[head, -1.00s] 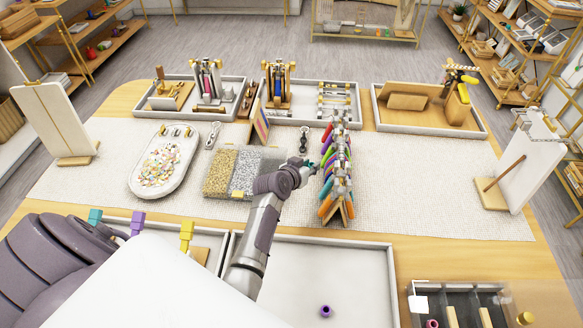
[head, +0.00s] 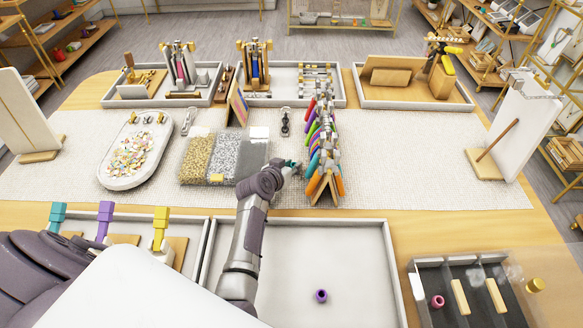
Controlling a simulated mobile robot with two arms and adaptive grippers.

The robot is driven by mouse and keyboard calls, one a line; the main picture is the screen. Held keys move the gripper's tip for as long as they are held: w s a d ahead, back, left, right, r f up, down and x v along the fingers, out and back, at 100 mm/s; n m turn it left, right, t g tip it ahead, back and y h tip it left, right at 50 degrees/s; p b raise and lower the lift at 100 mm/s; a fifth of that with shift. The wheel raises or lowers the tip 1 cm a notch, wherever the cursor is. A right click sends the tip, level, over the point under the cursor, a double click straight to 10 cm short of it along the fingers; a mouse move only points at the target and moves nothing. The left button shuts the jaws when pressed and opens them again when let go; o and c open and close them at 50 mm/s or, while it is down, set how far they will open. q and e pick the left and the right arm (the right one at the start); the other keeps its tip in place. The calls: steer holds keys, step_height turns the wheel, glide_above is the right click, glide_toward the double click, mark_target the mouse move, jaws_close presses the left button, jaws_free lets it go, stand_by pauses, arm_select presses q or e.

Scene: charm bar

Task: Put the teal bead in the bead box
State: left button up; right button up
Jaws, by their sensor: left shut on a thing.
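My left gripper (head: 291,166) is at mid-table, close to the left side of the rack of coloured pieces. It is shut on a small teal thing, which looks like the teal bead (head: 284,163); the fingers hide much of it. A grey compartment box (head: 418,268) at the lower right looks like the bead box. It has dark compartments, with a pink bead (head: 438,301) and pale wooden bars in it. The gripper is well away from this box, up and to the left. My right gripper is not in view.
The colourful rack (head: 325,158) stands just right of the gripper. A clear box of gold and silver bits (head: 222,157) lies to its left. A white tray (head: 345,250) in front holds a purple bead (head: 321,295) and is otherwise mostly clear.

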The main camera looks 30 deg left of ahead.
arm_select(q)
steer(key=shift+f, duration=0.15)
steer(key=o, duration=0.6)
